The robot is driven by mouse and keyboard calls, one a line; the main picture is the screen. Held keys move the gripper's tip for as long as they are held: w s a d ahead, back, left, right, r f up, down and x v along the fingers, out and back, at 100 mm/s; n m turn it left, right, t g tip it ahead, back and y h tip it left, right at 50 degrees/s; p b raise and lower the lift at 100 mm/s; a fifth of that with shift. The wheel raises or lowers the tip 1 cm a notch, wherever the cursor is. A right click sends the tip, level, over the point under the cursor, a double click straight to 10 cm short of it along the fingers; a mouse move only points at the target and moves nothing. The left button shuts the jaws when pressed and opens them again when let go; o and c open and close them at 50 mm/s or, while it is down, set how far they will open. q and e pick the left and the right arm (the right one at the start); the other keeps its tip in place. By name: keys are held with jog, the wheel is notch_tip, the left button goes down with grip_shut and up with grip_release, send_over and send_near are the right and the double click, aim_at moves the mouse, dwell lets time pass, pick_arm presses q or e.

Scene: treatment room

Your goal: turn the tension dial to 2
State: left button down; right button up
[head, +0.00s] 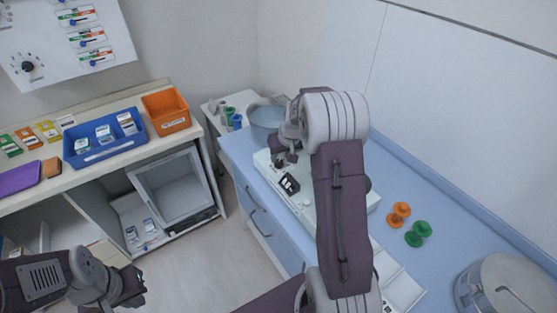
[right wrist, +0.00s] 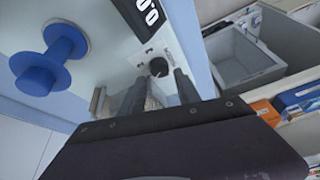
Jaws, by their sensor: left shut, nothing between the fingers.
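A white machine (head: 312,208) with a black display (head: 289,184) stands on the blue counter. In the right wrist view its display (right wrist: 146,16) shows digits that look like 0.0. A small round black dial (right wrist: 158,67) sits on the machine's face beside the display; its setting is too small to read. My right gripper (right wrist: 160,84) is open, with its fingertips just short of the dial and on either side of it. I cannot tell whether they touch it. In the head view my right gripper (head: 284,158) is over the machine's far end, hiding the dial. My left gripper (head: 132,287) is shut and empty, at lower left.
A blue spool (right wrist: 45,60) is on the machine. Orange (head: 398,214) and green (head: 418,234) spools stand on the counter, near a metal pot (head: 500,285). A bluish-grey basin (head: 265,117) is behind my gripper.

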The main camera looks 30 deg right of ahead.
aim_at(279, 162)
jog(key=x, duration=0.4)
jog(key=shift+w+d+f, duration=0.15)
jog(key=shift+f, duration=0.1)
